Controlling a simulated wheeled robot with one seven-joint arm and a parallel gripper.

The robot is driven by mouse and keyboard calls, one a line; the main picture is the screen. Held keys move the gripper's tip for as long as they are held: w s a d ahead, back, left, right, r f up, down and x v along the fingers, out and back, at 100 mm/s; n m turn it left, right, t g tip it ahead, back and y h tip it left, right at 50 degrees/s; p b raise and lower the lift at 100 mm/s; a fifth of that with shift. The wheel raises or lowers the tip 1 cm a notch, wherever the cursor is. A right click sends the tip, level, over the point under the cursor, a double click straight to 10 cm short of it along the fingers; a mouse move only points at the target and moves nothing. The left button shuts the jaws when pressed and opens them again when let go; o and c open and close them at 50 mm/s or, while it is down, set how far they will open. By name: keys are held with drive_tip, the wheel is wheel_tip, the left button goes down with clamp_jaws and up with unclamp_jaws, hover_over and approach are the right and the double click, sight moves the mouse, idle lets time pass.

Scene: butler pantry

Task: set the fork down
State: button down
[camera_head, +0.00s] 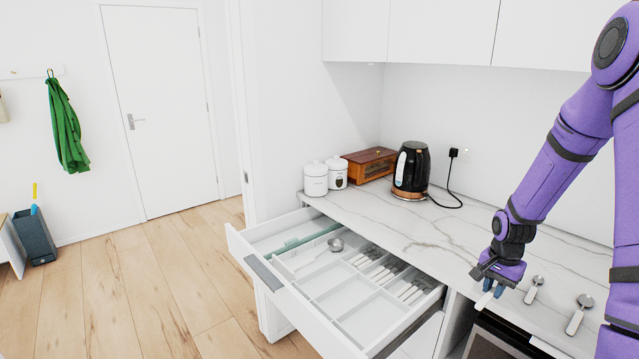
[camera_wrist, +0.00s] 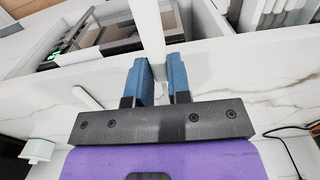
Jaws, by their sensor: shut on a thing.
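My gripper (camera_head: 492,285) is over the front edge of the marble counter (camera_head: 447,240), to the right of the open drawer. Its blue fingers (camera_wrist: 158,82) are shut on the fork, whose pale handle (camera_wrist: 150,32) runs between them in the wrist view. In the head view only a short white piece of the fork (camera_head: 484,300) shows below the fingers. The fork's tines cannot be made out.
A spoon (camera_head: 535,288) and another spoon (camera_head: 579,315) lie on the counter right of my gripper. The open drawer (camera_head: 262,268) has dividers and several pieces of cutlery. A black kettle (camera_head: 411,170), white canisters (camera_head: 316,180) and a wooden box (camera_head: 370,165) stand farther back.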

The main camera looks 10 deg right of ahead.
drive_tip(key=w+a+f+n, duration=0.2)
drive_tip(key=w+a+n, duration=0.1)
drive_tip(key=a, duration=0.4)
drive_tip(key=w+a+f+n, duration=0.2)
drive_tip(key=w+a+n, duration=0.1)
drive_tip(key=a+n, duration=0.2)
drive_tip(key=w+a+f+n, duration=0.2)
drive_tip(key=w+a+n, duration=0.1)
drive_tip(key=a, duration=0.6)
drive_tip(key=shift+a+n, duration=0.2)
drive_tip(key=shift+n, duration=0.3)
